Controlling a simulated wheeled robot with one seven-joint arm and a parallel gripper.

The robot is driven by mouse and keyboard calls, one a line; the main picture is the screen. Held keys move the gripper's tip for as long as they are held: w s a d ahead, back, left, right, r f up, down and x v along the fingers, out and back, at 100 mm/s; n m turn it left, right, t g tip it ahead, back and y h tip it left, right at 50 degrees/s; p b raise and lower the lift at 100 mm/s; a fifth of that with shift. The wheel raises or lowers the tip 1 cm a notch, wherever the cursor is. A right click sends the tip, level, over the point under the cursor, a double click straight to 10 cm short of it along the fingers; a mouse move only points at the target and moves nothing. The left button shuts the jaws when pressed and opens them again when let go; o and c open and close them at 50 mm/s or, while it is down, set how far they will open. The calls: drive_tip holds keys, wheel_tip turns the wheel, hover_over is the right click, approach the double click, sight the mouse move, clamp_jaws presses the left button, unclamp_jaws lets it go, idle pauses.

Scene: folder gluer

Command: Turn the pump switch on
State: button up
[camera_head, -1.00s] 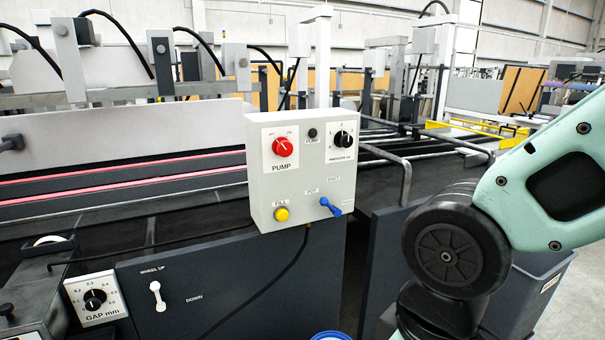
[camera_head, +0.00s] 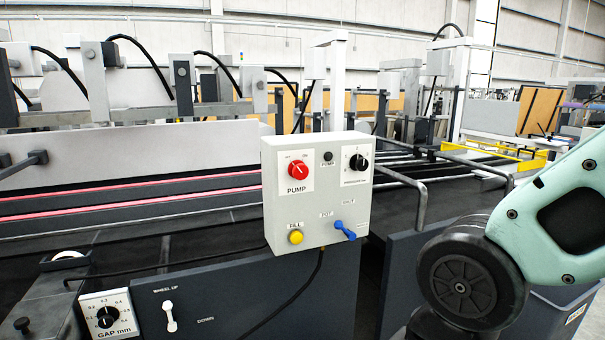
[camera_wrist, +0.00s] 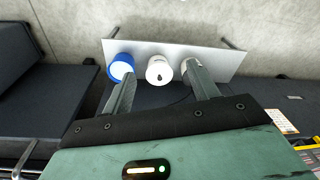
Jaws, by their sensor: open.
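The pump switch is a red rotary knob (camera_head: 299,172) on a white plate marked PUMP, at the upper left of a pale control box (camera_head: 272,205). Its marker line looks tilted toward the upper left, but the small position labels are hard to read. A small dark indicator (camera_head: 327,156) marked PUMP sits right of it. My gripper (camera_wrist: 160,95) shows in the wrist view, open and empty, its two fingers apart. It points toward a shelf with containers, and the control box is not in that view. In the head view only my arm shows, at the right, apart from the box.
The box also carries a black dial (camera_head: 358,162), a yellow button (camera_head: 295,237) and a blue lever (camera_head: 345,230). A gap dial (camera_head: 106,316) and white wheel lever (camera_head: 169,316) sit lower left. The wrist view shows a blue-topped container (camera_wrist: 121,67) and a white one (camera_wrist: 159,70) on a pale shelf (camera_wrist: 215,62).

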drive_tip(key=w+a+r+m+t+y+p, duration=0.1)
drive_tip(key=w+a+t+p, duration=0.1)
drive_tip(key=w, duration=0.3)
drive_tip(key=w+a+r+t+y+p, duration=0.1)
drive_tip(key=w+a+t+y, duration=0.15)
drive_tip(key=w, duration=0.25)
drive_tip(key=m+t+y+p, duration=0.1)
drive_tip(key=m+t+p, duration=0.2)
drive_tip(key=t+p, duration=0.65)
approach(302, 173)
drive_tip(key=w+a+t+p, duration=0.1)
drive_tip(key=w, duration=0.1)
drive_tip(key=w+a+f+t+p, duration=0.1)
drive_tip(key=w, duration=0.2)
drive_tip(key=w+a+f+p, duration=0.1)
drive_tip(key=w+p, duration=0.1)
drive_tip(key=shift+w+t, duration=0.25)
drive_tip(key=shift+t, duration=0.15)
drive_tip(key=shift+f, duration=0.1)
drive_tip(key=c, duration=1)
